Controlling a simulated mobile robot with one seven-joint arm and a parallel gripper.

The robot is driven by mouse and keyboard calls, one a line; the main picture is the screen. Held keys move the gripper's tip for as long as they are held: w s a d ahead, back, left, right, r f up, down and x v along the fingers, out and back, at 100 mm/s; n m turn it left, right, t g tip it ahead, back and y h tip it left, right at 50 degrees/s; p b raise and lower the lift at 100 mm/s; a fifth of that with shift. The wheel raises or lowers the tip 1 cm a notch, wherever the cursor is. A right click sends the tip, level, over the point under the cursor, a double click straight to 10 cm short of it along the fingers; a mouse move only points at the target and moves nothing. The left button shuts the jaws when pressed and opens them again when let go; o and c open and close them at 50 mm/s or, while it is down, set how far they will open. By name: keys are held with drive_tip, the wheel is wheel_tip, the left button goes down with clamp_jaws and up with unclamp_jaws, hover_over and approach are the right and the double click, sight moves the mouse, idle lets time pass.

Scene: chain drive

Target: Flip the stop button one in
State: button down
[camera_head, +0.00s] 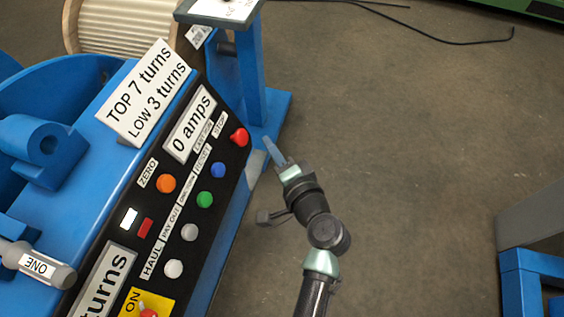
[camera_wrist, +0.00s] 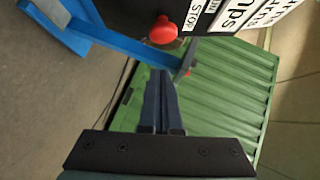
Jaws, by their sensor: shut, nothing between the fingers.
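The red stop button (camera_head: 239,137) sits at the upper right corner of the black control panel, next to a STOP label (camera_head: 220,124). It looks like a rounded mushroom knob. In the wrist view the red button (camera_wrist: 163,30) is near the top, just beyond the fingertips. My gripper (camera_head: 268,143) is shut and empty, a short way right of the button, with a visible gap in the head view. In the wrist view its two fingers (camera_wrist: 160,75) lie together and point up toward the button. I cannot tell how far the button is pressed in.
Orange (camera_head: 166,183), blue (camera_head: 218,170) and green (camera_head: 204,200) buttons sit on the same panel. A blue post (camera_head: 249,75) stands behind it. A lever labelled ONE (camera_head: 38,264) is at lower left. Open floor (camera_head: 420,150) lies to the right.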

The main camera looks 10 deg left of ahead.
sight(246, 134)
drive_tip(key=shift+w+a+f, duration=0.1)
drive_tip(key=shift+a+f, duration=0.15)
drive_tip(key=shift+a, duration=0.45)
drive_tip(key=shift+w+a+f, duration=0.15)
drive_tip(key=shift+a+f, duration=0.05)
drive_tip(key=shift+a, duration=0.5)
drive_tip(key=shift+w+a+f, duration=0.1)
drive_tip(key=shift+a+f, duration=0.15)
drive_tip(key=shift+a, duration=0.45)
